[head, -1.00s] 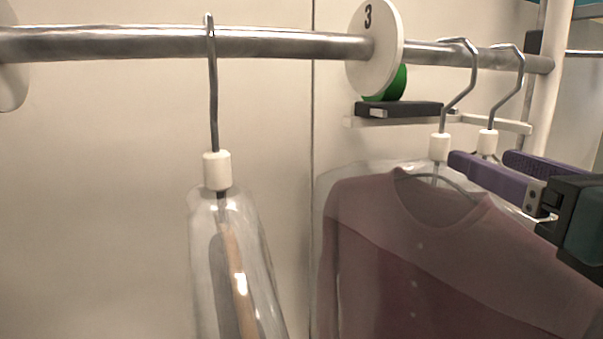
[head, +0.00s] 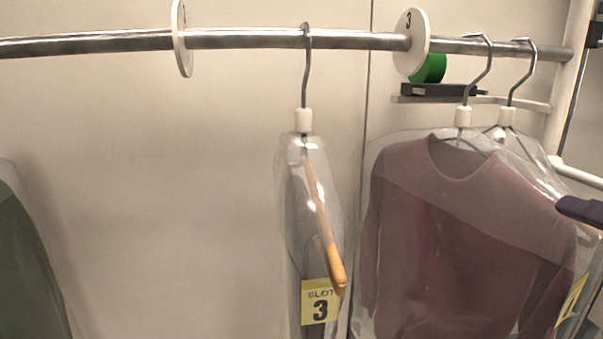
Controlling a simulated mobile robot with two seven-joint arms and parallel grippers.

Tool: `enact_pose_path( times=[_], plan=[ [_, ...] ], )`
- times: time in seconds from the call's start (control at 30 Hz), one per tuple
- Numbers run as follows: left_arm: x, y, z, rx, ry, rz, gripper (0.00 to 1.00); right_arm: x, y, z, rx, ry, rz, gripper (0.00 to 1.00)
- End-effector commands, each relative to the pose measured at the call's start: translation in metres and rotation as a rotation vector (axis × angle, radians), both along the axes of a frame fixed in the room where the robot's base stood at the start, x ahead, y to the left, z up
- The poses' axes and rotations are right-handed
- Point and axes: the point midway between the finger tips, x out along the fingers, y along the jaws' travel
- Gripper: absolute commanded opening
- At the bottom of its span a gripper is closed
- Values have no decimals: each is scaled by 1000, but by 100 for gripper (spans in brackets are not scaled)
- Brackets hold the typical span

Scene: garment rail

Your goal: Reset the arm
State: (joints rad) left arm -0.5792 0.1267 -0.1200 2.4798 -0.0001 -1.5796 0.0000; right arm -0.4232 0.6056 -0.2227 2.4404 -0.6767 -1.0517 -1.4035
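One purple finger of my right gripper (head: 582,210) shows at the right edge of the head view, in front of the bagged maroon garment's right side. The rest of that gripper is outside the frame, so its opening cannot be judged. My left gripper is not in view. A bagged garment (head: 293,225) with a wooden hanger part and a yellow tag "3" (head: 320,302) hangs edge-on from the rail (head: 250,39), left of the white disc marked 3 (head: 412,45). The bagged maroon garment (head: 440,215) hangs right of that disc.
Another white disc (head: 181,38) sits on the rail further left. A green round object (head: 429,68) is on a dark block (head: 440,90) behind the rail. A dark green garment (head: 28,265) shows at the left edge. A white post (head: 568,80) stands at right.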

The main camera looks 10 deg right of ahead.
Motion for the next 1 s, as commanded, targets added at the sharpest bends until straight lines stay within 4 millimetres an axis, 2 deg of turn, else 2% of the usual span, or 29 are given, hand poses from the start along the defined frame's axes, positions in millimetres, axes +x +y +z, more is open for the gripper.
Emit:
enact_pose_path(
  times=[0.17, 0.27, 0.4, 0.5, 0.6, 0.63, 0.67, 0.87, 1.0],
  plan=[
    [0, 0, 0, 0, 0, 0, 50, -24, 1, -44, 444, 54, -211, 64],
    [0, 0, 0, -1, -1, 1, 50, -46, 9, -74, 750, 89, -395, 64],
    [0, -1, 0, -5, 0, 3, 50, -88, 37, -119, 1232, 142, -772, 64],
    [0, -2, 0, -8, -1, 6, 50, -122, 68, -142, 1532, 176, -1099, 64],
    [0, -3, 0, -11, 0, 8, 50, -155, 103, -155, 1757, 205, -1449, 64],
    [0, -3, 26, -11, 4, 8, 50, -153, 101, -128, 1755, 199, -1440, 64],
    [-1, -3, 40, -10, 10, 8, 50, -152, 100, -111, 1748, 196, -1429, 64],
    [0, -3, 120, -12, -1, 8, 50, -151, 98, -35, 1743, 194, -1421, 64],
    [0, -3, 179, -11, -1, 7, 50, -151, 98, 24, 1742, 193, -1419, 64]
  ],
)
